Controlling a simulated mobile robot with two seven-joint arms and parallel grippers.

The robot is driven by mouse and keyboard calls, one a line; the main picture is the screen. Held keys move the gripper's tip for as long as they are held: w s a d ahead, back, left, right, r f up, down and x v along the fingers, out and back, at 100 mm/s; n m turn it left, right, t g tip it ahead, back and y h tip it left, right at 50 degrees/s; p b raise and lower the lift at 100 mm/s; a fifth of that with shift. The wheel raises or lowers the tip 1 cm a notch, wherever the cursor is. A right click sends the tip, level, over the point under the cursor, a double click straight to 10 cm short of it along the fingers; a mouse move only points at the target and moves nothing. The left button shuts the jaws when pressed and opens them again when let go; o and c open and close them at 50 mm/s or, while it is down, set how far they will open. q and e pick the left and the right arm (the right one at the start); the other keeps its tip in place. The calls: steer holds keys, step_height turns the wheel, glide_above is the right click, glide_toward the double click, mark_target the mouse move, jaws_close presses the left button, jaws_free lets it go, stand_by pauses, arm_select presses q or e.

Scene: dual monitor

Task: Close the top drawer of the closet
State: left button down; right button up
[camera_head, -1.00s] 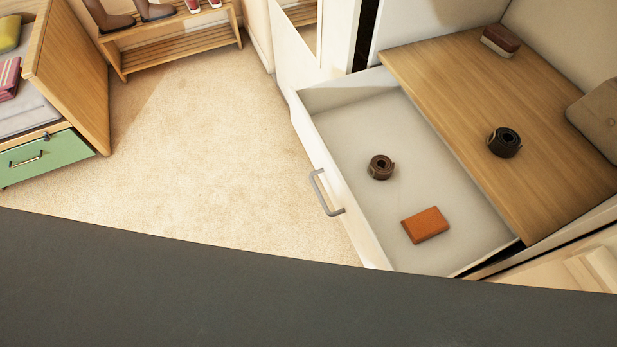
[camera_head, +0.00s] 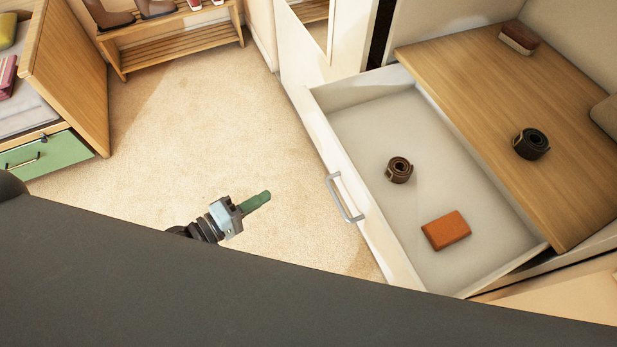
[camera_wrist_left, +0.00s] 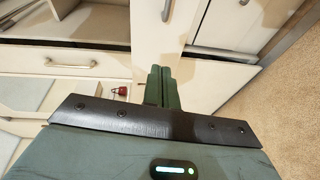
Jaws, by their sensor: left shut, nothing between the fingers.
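The top drawer (camera_head: 345,190) of the closet (camera_head: 330,55) stands pulled out, with a grey bar handle (camera_head: 344,198) on its white front. Inside lie a rolled brown belt (camera_head: 399,170) and an orange wallet-like item (camera_head: 446,230). My left gripper (camera_head: 262,197) is shut and empty, to the left of the drawer front and apart from it, fingers pointing toward the handle side. In the left wrist view, its green fingers (camera_wrist_left: 161,85) are together, with white drawer fronts and handles beyond. My right gripper does not show.
A wooden shelf (camera_head: 500,120) behind the drawer holds a dark rolled belt (camera_head: 531,144) and a brown box-like item (camera_head: 519,37). A shoe rack (camera_head: 180,50) and a green-drawer cabinet (camera_head: 50,155) stand left. Carpet (camera_head: 200,130) between is clear.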

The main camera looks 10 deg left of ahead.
arm_select(q)
steer(key=s+d+p+x, duration=0.1)
steer(key=s+d+x, duration=0.1)
steer(key=x, duration=1)
steer(key=shift+w+d, duration=0.4)
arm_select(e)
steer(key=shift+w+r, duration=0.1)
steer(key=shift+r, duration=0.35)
arm_select(q)
steer(key=shift+f, duration=0.1)
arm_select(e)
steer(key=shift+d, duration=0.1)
